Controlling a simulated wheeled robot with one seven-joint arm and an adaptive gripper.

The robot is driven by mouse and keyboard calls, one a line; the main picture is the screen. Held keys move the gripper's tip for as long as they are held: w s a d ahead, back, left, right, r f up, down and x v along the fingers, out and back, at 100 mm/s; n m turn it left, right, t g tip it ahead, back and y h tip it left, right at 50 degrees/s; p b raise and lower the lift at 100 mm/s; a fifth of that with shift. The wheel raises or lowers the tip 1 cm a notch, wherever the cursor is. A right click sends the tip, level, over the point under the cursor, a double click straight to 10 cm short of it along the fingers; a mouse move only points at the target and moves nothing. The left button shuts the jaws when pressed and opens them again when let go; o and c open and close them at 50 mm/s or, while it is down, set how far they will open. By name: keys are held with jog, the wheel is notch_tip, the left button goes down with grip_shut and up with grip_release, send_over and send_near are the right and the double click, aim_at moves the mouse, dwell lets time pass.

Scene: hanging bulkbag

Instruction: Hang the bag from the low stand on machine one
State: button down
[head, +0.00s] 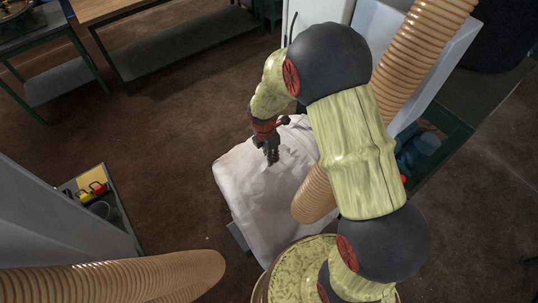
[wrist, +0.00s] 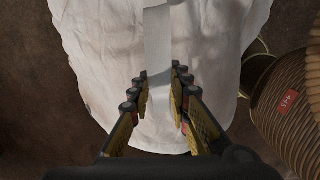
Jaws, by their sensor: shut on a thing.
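The bag (head: 250,190) is a large white fabric sack in the middle of the head view. It fills most of the wrist view too (wrist: 215,30). My gripper (head: 272,160) is over its upper part. In the wrist view my gripper (wrist: 164,85) has a pale flat strap (wrist: 157,35) of the bag between its fingers and is shut on it. A grey edge (head: 238,236) shows under the bag at its lower left; I cannot tell if it is the low stand. I cannot tell which machine is machine one.
A ribbed tan hose (head: 425,40) runs down beside a pale cabinet (head: 440,65) at right. Another hose (head: 130,278) crosses the lower left, near a grey cabinet (head: 50,220) and small tray (head: 85,182). Workbenches (head: 100,8) stand at the back. Brown floor (head: 150,130) is open left of the bag.

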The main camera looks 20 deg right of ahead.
jog(key=shift+w+d+r+p, duration=0.2)
jog(key=shift+d+p, duration=0.25)
jog(key=shift+p, duration=0.15)
dwell(0.7)
